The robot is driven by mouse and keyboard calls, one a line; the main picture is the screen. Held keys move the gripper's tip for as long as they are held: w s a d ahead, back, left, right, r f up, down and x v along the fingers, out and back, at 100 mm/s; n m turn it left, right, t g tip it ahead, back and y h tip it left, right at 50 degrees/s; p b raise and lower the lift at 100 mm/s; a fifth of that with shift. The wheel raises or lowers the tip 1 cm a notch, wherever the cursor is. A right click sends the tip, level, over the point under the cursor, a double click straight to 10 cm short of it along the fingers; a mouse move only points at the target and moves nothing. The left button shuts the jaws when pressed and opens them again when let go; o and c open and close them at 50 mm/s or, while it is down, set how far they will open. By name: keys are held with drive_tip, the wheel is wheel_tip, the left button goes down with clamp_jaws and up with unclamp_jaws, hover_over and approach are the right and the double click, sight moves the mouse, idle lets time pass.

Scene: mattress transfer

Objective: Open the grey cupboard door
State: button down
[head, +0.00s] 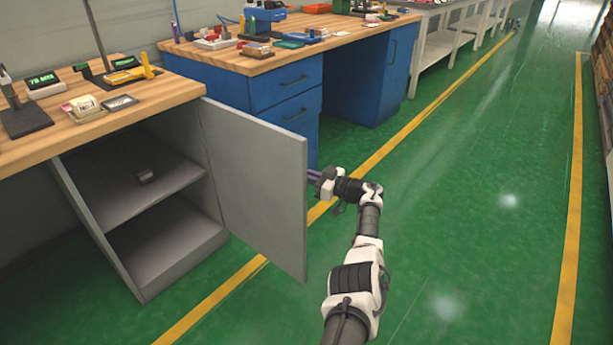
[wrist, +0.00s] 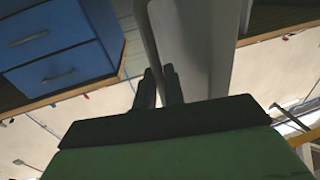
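The grey cupboard (head: 185,260) stands at left in the head view under a wooden worktop. Its grey door (head: 255,185) is swung wide open on its right side, with the inner face toward the head camera. My gripper (head: 314,178) is at the door's free edge, about mid-height, and its fingertips are partly hidden behind the door. In the wrist view two dark fingers (wrist: 160,88) point at the grey door (wrist: 200,45), with a narrow gap between them. I cannot tell whether they touch or hold the door edge.
Inside the cupboard are a shelf (head: 120,200) and a small metal object (head: 146,176). A blue drawer bench (head: 290,95) stands behind the door. Green floor (head: 480,200) with yellow lines is clear to the right. Small items lie on the worktop (head: 50,145).

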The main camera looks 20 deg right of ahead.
drive_tip(key=c, duration=1.5)
unclamp_jaws()
drive_tip(key=shift+r, duration=0.1)
drive_tip(key=p+v, duration=0.1)
drive_tip(key=v, duration=1.2)
drive_tip(key=shift+s+d+p, duration=0.25)
drive_tip(key=shift+p, duration=0.15)
